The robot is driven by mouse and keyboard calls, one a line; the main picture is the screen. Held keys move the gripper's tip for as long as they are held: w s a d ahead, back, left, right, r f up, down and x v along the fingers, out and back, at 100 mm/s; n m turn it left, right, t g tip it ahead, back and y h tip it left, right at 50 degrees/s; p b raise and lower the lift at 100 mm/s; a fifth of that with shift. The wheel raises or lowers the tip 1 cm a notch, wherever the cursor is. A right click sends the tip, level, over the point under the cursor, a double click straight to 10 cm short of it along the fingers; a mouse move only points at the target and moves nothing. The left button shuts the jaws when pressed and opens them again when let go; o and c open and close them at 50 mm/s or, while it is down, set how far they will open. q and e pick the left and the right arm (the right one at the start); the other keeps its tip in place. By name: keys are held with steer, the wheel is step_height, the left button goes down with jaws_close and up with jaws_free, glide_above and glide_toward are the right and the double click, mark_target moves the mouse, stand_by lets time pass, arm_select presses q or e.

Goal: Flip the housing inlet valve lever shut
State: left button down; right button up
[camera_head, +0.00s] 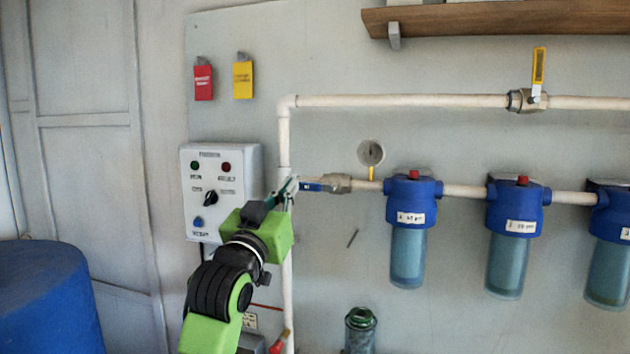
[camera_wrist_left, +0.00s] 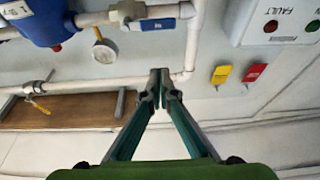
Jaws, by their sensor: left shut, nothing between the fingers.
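The housing inlet valve (camera_head: 338,183) sits on the lower pipe, left of the first blue filter housing. Its blue lever (camera_head: 316,186) lies along the pipe and points left, toward the vertical pipe. In the left wrist view, which is upside down, the blue lever (camera_wrist_left: 158,24) shows at the top beside the valve body (camera_wrist_left: 127,12). My left gripper (camera_head: 290,189) is shut and empty, with its tips near the lever's free end. In the wrist view the left fingertips (camera_wrist_left: 160,82) appear below the lever with a gap in the picture; contact is not visible. My right gripper is not in view.
A control box (camera_head: 221,192) hangs left of the gripper. The vertical pipe (camera_head: 284,145) stands close to the fingers. A gauge (camera_head: 371,153) is above right of the valve. Filter housings (camera_head: 411,200) hang right. A yellow-levered valve (camera_head: 538,70) is on the upper pipe.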

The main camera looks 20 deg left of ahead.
arm_select(q)
steer(key=shift+s+r, duration=0.2)
steer(key=shift+r, duration=0.05)
step_height(320, 180, up, 3)
steer(key=p, duration=0.4)
glide_above(310, 187)
steer(key=s, duration=0.3)
steer(key=shift+w+a+f, duration=0.15)
steer(key=shift+f, duration=0.5)
steer(key=shift+w+a+f, duration=0.1)
steer(key=shift+w+f, duration=0.05)
steer(key=shift+f, duration=0.45)
steer(key=shift+w+a+f, duration=0.15)
steer(key=shift+f, duration=0.5)
